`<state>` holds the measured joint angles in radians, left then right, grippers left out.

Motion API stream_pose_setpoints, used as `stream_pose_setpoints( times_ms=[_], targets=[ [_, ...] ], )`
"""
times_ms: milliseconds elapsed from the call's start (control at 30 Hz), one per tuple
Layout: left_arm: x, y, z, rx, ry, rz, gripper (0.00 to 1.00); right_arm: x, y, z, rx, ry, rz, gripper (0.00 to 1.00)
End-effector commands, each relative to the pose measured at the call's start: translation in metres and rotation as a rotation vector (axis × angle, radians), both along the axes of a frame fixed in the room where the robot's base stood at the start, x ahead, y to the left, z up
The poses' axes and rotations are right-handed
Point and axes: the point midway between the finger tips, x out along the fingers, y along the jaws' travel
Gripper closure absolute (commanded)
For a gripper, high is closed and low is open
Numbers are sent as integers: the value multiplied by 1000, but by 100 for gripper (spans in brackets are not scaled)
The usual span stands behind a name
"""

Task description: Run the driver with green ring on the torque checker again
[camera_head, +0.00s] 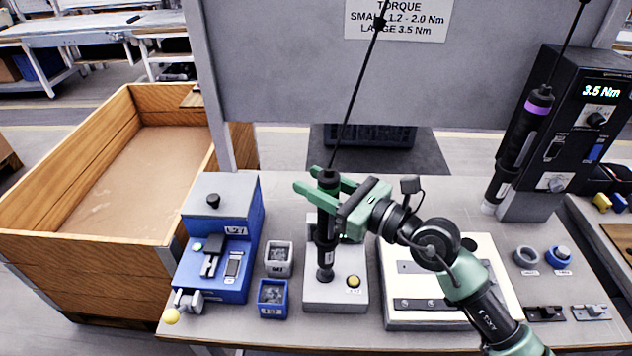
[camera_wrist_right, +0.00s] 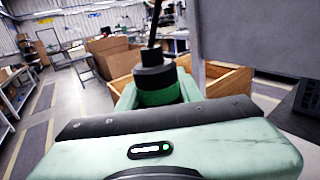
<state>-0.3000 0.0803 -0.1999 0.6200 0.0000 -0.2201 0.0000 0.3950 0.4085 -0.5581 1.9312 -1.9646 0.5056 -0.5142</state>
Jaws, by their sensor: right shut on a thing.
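The driver with green ring (camera_head: 327,228) is black, hangs upright on a cable and stands over a light grey box (camera_head: 322,291) with a yellow button, which looks like the torque checker. Its lower end is at the dark round socket on that box; I cannot tell whether it is fully seated. My right gripper (camera_head: 322,190) is shut around the driver's upper body, with its green fingers on either side. In the right wrist view the driver's green ring (camera_wrist_right: 160,95) shows between the fingers. My left gripper is not in view.
A driver with purple ring (camera_head: 518,135) hangs at right beside a black controller (camera_head: 570,130) reading 3.5 Nm. A blue device (camera_head: 222,240) and two small bins (camera_head: 272,312) stand left of the box. A white plate (camera_head: 400,315) lies right of it, under my arm.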

Motion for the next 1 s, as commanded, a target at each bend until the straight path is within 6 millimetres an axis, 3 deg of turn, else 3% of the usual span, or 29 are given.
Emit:
stream_pose_setpoints(
  times_ms=[1000],
  targets=[
    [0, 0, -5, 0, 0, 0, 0, -1, 1, -8, -3, 3, 2, 100]
  ],
)
